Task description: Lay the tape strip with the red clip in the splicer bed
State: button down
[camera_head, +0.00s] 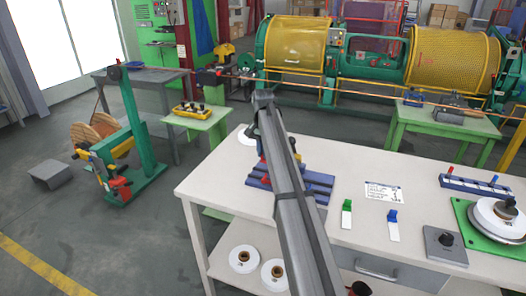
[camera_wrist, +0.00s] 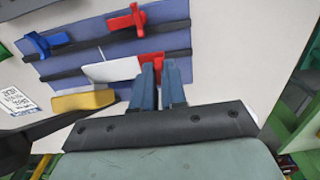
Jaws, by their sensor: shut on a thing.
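My gripper (camera_wrist: 158,68) is shut on the red clip (camera_wrist: 150,66) of a white tape strip (camera_wrist: 110,71), in the wrist view. The strip extends left from the clip, over the blue splicer bed (camera_wrist: 100,49) with its dark bars. I cannot tell whether the strip touches the bed. A blue lever (camera_wrist: 44,43) and a red lever (camera_wrist: 128,20) stand on the bed's far side. In the head view the splicer bed (camera_head: 318,186) sits on the white bench, partly behind my arm, which hides the gripper and the strip.
Strips with a green clip (camera_head: 347,206) and a blue clip (camera_head: 393,216) lie right of the bed. Beyond are a printed card (camera_head: 382,191), a blue rack (camera_head: 475,185) and a reel (camera_head: 496,218). A yellow block (camera_wrist: 83,101) lies near the bed's edge.

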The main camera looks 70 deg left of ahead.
jog(key=shift+f, duration=0.25)
jog(key=shift+f, duration=3.15)
jog(key=c, duration=1.1)
grip_release()
notch_tip(320, 180, up, 14)
jog(key=shift+f, duration=0.1)
jog(key=shift+w, duration=0.1)
